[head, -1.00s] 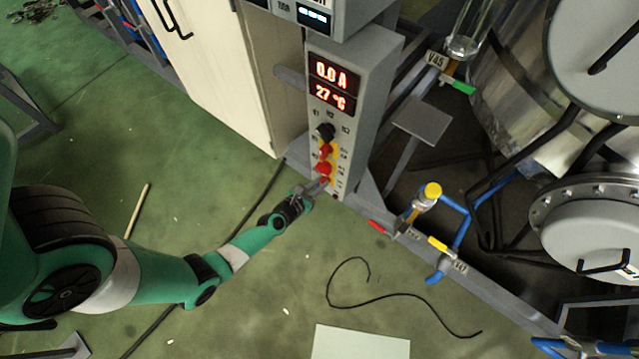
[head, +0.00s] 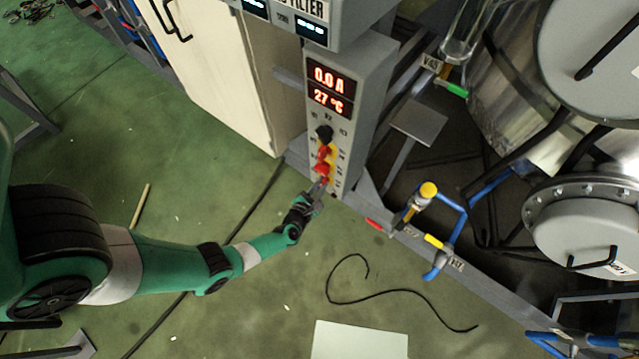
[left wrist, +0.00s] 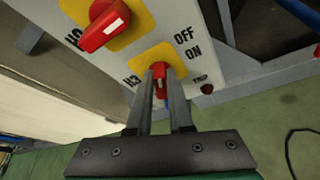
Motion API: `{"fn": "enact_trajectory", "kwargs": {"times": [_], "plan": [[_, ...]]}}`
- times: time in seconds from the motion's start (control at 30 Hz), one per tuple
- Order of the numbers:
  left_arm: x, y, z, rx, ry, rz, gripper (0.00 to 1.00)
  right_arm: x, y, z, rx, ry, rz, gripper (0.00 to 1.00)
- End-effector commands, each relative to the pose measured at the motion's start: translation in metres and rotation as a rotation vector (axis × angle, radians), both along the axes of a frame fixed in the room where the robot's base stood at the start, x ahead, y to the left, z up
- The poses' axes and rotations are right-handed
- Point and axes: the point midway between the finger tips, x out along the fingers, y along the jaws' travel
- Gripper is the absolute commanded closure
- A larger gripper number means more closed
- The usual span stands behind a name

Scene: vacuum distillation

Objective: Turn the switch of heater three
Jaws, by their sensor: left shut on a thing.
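The heater three switch (left wrist: 160,87) is a small red knob with a white mark on a yellow plate, beside an H3 label, with OFF and ON printed to its right. My left gripper (left wrist: 160,73) is shut on this knob, one finger on each side. In the head view my left gripper (head: 319,187) reaches the lower front of the grey control box (head: 368,85) and hides most of that knob. Whether the mark points at OFF or ON is unclear. My right gripper is not in view.
Another red switch (left wrist: 105,28) on a yellow plate sits close above. The box also has a black knob (head: 325,133) and a display (head: 330,88) reading 0.0 A and 27 °C. A white cabinet (head: 215,80) stands left; a yellow-capped valve (head: 428,190) is right.

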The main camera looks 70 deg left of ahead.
Motion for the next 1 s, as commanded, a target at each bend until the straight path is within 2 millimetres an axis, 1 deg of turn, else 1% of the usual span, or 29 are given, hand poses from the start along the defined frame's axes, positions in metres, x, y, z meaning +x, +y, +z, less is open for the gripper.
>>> {"fn": "enact_trajectory", "kwargs": {"times": [0.3, 0.77, 0.8, 0.87, 0.9, 0.97, 1.0], "plan": [[0.0018, -0.0018, -0.0012, 0.112, 0.059, -0.001, 1.00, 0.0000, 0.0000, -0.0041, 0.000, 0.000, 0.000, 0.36], [0.0017, -0.0019, -0.0010, 0.129, 0.069, -0.001, 1.00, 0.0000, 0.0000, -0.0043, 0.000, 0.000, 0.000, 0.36], [0.0016, -0.0020, -0.0010, 0.129, 0.069, -0.001, 0.80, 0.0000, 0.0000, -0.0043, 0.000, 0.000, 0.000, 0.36], [0.0016, -0.0020, -0.0010, 0.129, 0.069, -0.001, 0.69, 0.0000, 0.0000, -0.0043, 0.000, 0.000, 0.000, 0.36], [0.0015, -0.0020, -0.0011, 0.128, 0.068, -0.001, 0.62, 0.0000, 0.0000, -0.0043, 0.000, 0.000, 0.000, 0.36], [0.0015, -0.0020, -0.0011, 0.128, 0.069, 0.000, 0.51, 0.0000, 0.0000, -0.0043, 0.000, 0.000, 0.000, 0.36], [0.0015, -0.0019, -0.0010, 0.128, 0.069, 0.000, 0.51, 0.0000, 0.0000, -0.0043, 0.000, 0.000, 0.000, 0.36]]}}
